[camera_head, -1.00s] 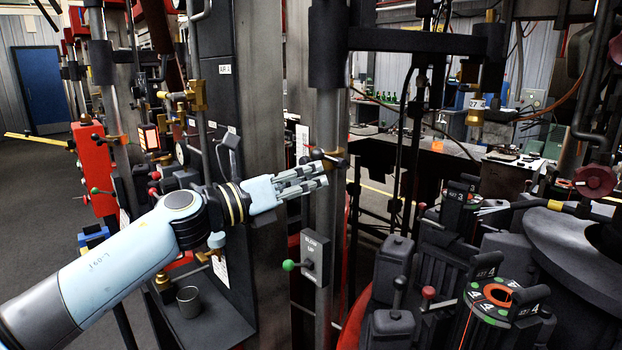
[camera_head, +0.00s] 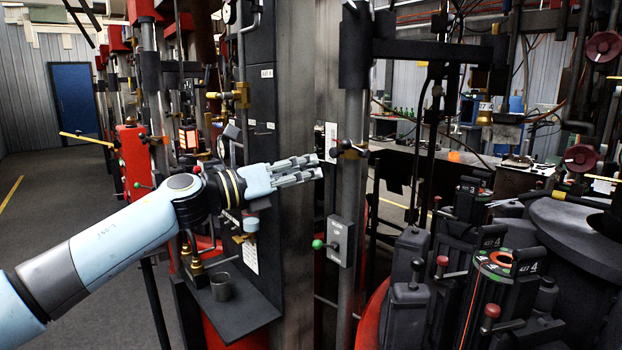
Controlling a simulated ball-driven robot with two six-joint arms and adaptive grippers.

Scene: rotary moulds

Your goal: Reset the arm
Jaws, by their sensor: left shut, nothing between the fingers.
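My left arm comes in from the left, and its gripper (camera_head: 308,168) points right with its grey fingers close together and nothing between them. The fingertips show in front of the grey column, just left of a black-knobbed lever (camera_head: 340,150) on a vertical post. I cannot tell whether they touch anything. A grey switch box (camera_head: 341,240) with a green-knobbed lever (camera_head: 318,244) is on the post below the gripper. I do not see my right gripper for certain.
Rotary moulds with black handles, one marked 4 (camera_head: 530,262), crowd the right. Open floor (camera_head: 40,230) lies at the left, towards a blue door (camera_head: 75,97).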

